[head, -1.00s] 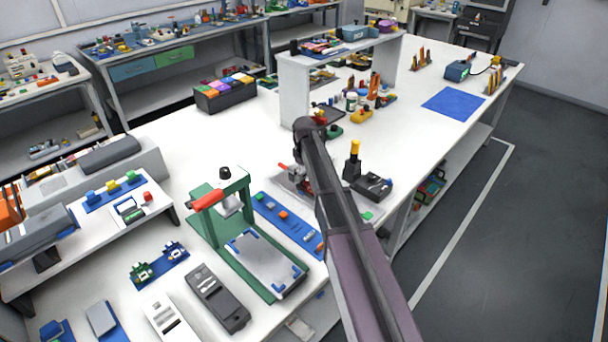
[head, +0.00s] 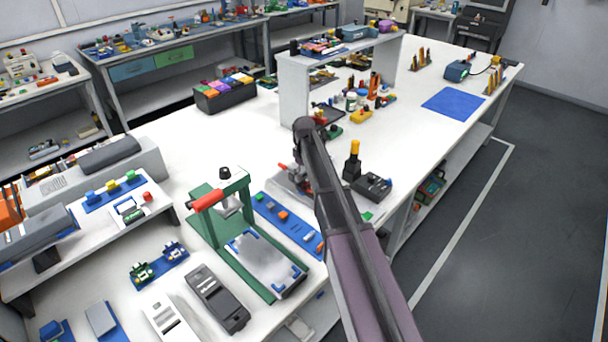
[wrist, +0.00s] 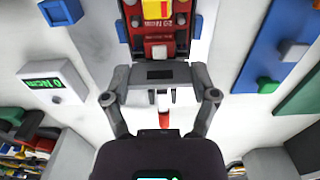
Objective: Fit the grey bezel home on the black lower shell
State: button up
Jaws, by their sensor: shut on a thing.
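In the wrist view my gripper (wrist: 160,92) has its fingers spread around a grey piece with a dark window (wrist: 160,73), which looks like the bezel, and is shut on it. Beyond it lies a red part with white lettering in a dark surround (wrist: 160,48); I cannot tell whether this is the black lower shell, or whether the grey piece touches it. A white part with a red tip (wrist: 165,118) shows between the fingers. In the head view my forearm hides the gripper and most of the fixture with a red handle (head: 283,166).
A green press (head: 207,240) and a blue strip with small parts (head: 270,212) stand left of my arm. A black box with a yellow-topped tool (head: 354,158) is close on the right. A small display (wrist: 52,85) is left in the wrist view.

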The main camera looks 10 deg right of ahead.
jog(key=shift+f+b, duration=1.1)
dwell(0.6)
jog(key=o, duration=0.6)
dwell(0.4)
